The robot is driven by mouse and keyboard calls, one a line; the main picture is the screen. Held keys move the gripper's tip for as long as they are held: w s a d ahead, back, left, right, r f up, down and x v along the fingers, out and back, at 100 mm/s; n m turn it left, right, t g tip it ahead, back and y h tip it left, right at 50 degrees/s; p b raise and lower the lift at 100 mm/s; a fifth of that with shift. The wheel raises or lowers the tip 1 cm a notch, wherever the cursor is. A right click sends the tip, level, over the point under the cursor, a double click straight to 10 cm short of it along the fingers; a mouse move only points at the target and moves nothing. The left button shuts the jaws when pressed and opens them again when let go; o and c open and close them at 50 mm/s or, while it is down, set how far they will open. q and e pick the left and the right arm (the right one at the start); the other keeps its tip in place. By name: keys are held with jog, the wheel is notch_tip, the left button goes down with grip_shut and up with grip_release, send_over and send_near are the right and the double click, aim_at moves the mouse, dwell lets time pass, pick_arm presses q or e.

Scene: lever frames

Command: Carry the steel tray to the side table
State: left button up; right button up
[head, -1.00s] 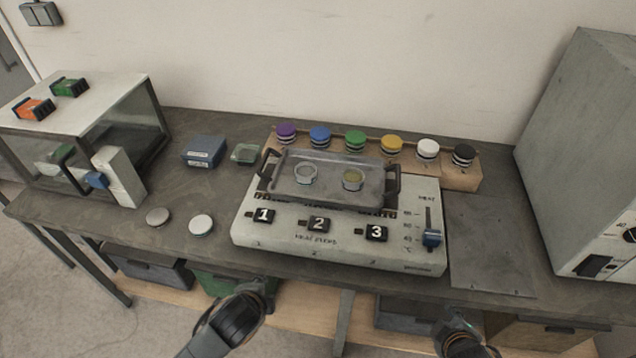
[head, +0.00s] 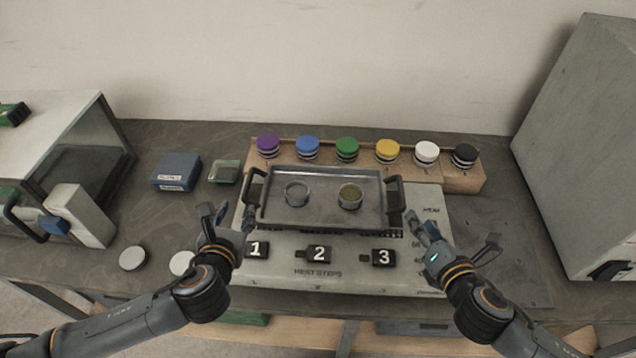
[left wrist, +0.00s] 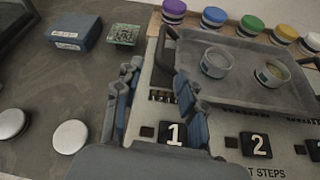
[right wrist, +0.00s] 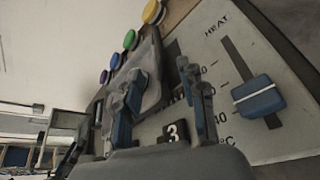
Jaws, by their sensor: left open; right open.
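The grey steel tray (head: 322,214) lies on the white heat-step unit (head: 300,272), with an upright handle at each end. Two small round dishes stand in it: a clear one (head: 296,194) and one with yellowish contents (head: 350,196). My left gripper (head: 232,222) is open and empty, just left of and in front of the tray's left handle (head: 254,190). My right gripper (head: 446,238) is open and empty, to the right and in front of the right handle (head: 396,200). The tray also shows ahead of the fingers in the left wrist view (left wrist: 240,80).
A wooden rack (head: 462,178) with several coloured-lid jars stands close behind the tray. A large grey cabinet (head: 580,140) is at right. A glass-fronted box (head: 60,150), a blue box (head: 176,172) and pale discs (head: 132,258) are at left. The wall closes the back.

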aim_at(247, 185)
pick_arm(q)
jog(key=shift+w+m, duration=0.25)
jog(key=shift+m, duration=0.05)
pick_arm(e)
jog(key=shift+w, duration=0.25)
jog(key=shift+v, duration=0.9)
pick_arm(q)
jog(key=x, duration=1.2)
jog(key=shift+w, duration=0.35)
pick_arm(e)
jog(key=x, duration=1.4)
jog(key=shift+w+a, duration=0.15)
jog(key=shift+w, duration=0.1)
pick_arm(q)
grip_shut()
pick_arm(e)
grip_shut()
pick_arm(q)
jog(key=shift+r, duration=0.15)
pick_arm(e)
jog(key=shift+r, duration=0.15)
